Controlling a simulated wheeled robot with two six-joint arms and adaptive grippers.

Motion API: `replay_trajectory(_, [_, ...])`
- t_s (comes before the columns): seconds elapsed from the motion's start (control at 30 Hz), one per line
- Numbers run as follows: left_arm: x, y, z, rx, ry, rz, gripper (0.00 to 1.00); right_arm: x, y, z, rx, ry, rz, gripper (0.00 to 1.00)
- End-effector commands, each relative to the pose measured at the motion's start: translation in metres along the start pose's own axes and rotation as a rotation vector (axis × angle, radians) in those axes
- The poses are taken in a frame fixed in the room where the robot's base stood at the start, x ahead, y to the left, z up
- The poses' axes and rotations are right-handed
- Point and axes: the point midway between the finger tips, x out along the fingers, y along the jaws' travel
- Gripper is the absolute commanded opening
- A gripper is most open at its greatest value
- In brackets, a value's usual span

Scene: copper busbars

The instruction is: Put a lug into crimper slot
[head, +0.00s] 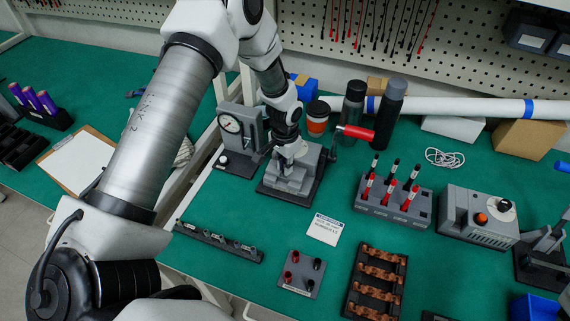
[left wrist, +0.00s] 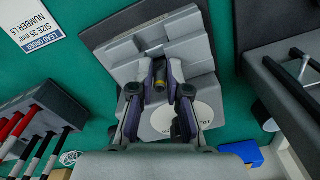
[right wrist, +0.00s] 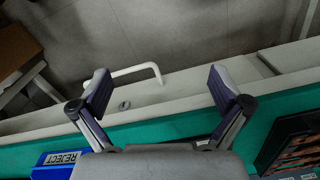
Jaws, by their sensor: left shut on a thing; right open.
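The crimper (head: 293,182) is a grey stepped block on a dark base, with a red handle (head: 355,132) at its back right. My left gripper (head: 291,150) reaches down over it. In the left wrist view, the left fingers (left wrist: 160,80) are closed on a small dark lug (left wrist: 160,72) with a yellowish tint. The lug is between the fingertips, over the crimper's stepped grey face (left wrist: 130,62); whether it touches the slot is hidden. A dark rack (head: 219,241) with several lugs lies front left. My right gripper (right wrist: 160,88) is open and empty.
A size card (head: 325,228) lies in front of the crimper. A gauge device (head: 232,128) stands close on its left. A holder with red and black tools (head: 393,203) and a copper-part tray (head: 376,285) are right. The blue reject bin (right wrist: 58,163) is near the right gripper.

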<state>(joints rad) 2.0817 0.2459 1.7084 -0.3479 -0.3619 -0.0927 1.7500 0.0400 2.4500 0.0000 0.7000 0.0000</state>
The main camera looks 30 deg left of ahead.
Motion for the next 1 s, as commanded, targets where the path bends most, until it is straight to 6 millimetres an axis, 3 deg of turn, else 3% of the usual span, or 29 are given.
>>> replay_trajectory(0.8, [0.0033, 0.0001, 0.0002, 0.000, 0.000, 0.000, 0.00, 0.0017, 0.0000, 0.0000, 0.000, 0.000, 0.000, 1.00])
replay_trajectory(0.83, [0.0033, 0.0001, 0.0002, 0.000, 0.000, 0.000, 0.19, 0.0017, 0.0000, 0.0000, 0.000, 0.000, 0.000, 1.00])
replay_trajectory(0.9, [0.0033, 0.0001, 0.0003, 0.000, -0.001, 0.000, 0.43, 0.0017, 0.0000, -0.0001, 0.000, 0.000, 0.000, 1.00])
replay_trajectory(1.0, [0.0033, 0.0001, 0.0002, 0.000, 0.000, 0.000, 0.44, 0.0017, 0.0000, 0.0000, 0.000, 0.000, 0.000, 1.00])
